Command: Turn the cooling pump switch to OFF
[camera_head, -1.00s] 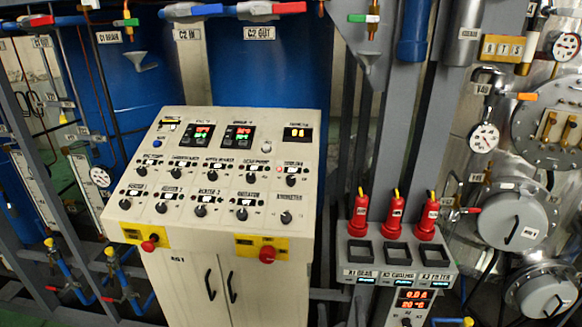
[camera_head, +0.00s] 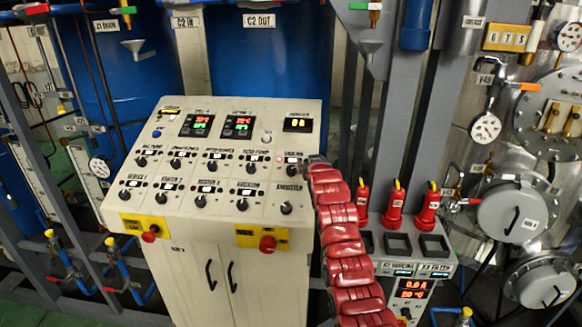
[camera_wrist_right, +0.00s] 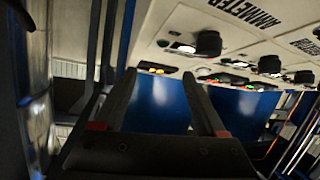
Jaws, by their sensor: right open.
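The cooling switch is a black knob (camera_head: 291,169) at the right end of the upper knob row on the sloped panel (camera_head: 170,228). In the right wrist view the panel is upside down, and this knob (camera_wrist_right: 208,43) shows up and right of the fingers, with a small white lamp beside it. My right gripper (camera_wrist_right: 160,80) is open, with nothing between its fingers; the knob lies outside the gap. In the head view my red right arm reaches up to the panel's right edge, close to the knob; its fingertips are not clear there. My left gripper is out of view.
Several other knobs fill the two rows, with displays (camera_head: 298,124) above. The ammeter knob (camera_head: 286,208) sits below the cooling knob. Red and yellow emergency buttons (camera_head: 267,244) are on the front edge.

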